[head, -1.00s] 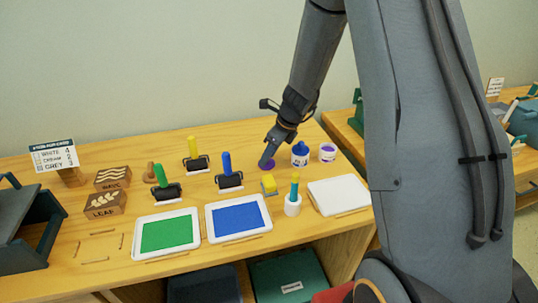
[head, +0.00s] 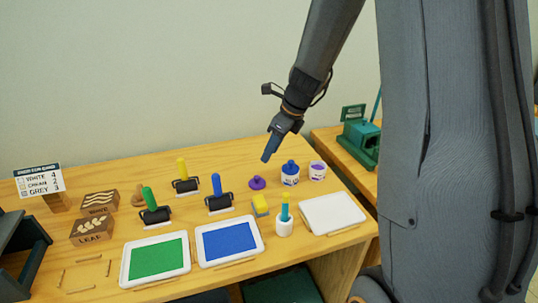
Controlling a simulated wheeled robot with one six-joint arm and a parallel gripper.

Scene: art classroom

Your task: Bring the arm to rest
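My gripper (head: 271,149) hangs in the air above the back right part of the wooden table (head: 335,258), pointing down and slightly left. Its fingers overlap in this view, so I cannot tell whether they are apart; nothing shows below their tips. A small purple knobbed lid (head: 257,183) lies on the table below and left of the tips, with a visible gap between. My arm comes down from the top right.
A blue-topped jar (head: 290,174) and a purple-labelled jar (head: 317,171) stand close right of the gripper. Rollers with green (head: 149,200), yellow (head: 182,170) and blue (head: 217,187) handles stand left. Green (head: 157,258), blue (head: 229,241) and white (head: 332,213) trays lie in front.

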